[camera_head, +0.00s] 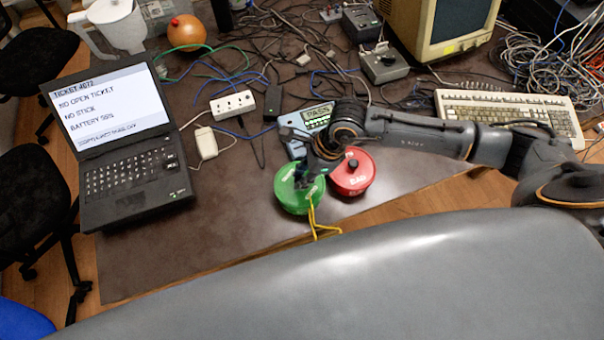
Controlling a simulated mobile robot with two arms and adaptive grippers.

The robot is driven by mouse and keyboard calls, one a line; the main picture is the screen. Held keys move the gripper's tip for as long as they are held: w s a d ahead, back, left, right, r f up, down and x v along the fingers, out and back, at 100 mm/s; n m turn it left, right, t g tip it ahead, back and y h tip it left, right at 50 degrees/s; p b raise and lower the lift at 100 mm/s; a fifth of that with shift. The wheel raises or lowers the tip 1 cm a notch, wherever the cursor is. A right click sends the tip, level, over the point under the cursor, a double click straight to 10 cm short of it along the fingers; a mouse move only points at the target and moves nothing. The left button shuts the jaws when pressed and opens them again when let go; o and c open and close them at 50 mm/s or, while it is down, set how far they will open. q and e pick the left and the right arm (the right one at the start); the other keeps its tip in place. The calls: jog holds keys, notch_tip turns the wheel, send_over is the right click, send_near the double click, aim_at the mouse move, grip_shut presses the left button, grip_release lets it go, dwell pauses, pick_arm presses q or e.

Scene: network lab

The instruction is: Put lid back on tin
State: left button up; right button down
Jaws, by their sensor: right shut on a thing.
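A green tin (300,206) stands near the front edge of the table, with its green lid (286,182) at its top. My right gripper (306,181) comes in from the right over the lid and is shut on it, probably at its knob, which the fingers hide. I cannot tell whether the lid sits fully down on the rim. A yellow cord (313,222) hangs over the front of the green tin toward the table edge. A red tin (350,185) with a red lid and a dark knob stands just to the right. My left gripper is not in view.
An open laptop (135,178) stands left. A power strip (232,105), tangled cables, a keyboard (512,112) and a monitor (440,28) fill the back and right.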

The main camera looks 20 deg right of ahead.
jog(key=shift+f+b, duration=0.2)
jog(key=shift+b, duration=0.35)
dwell(0.9)
jog(key=c, duration=0.6)
grip_release()
jog(key=shift+r+p, duration=2.05)
jog(key=shift+r, duration=1.5)
grip_shut()
